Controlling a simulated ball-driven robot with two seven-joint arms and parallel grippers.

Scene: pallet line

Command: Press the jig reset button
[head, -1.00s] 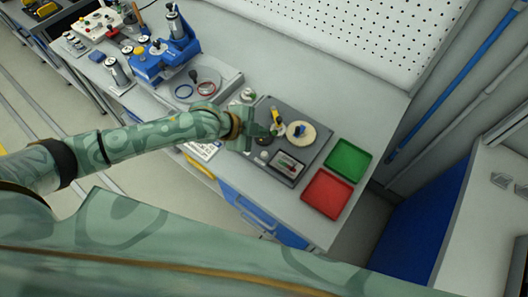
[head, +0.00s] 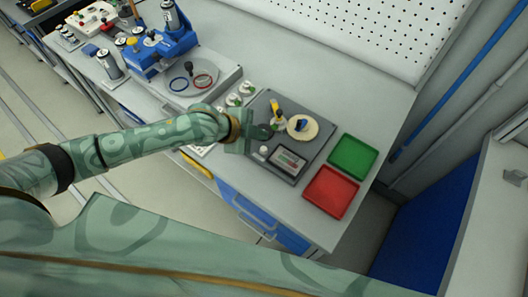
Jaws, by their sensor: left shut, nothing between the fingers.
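The jig is a dark grey plate (head: 314,146) on the bench. It carries a cream disc (head: 309,133) with a blue part on it, a yellow-and-black upright piece (head: 277,113) and a small display panel (head: 287,160). A small round white button (head: 264,150) sits at the plate's near left; I cannot read whether it is the reset button. My left gripper (head: 265,132) is shut and empty over the plate's left part, just beyond the white button in the picture. Whether its tips touch anything is unclear. My right gripper is out of view.
A red tray (head: 331,193) and a green tray (head: 353,157) lie right of the jig. Several small green-and-white round parts (head: 233,100) stand to its left. Farther left are a grey tray with rings (head: 222,84) and a blue machine (head: 160,50). A pegboard (head: 350,25) stands behind.

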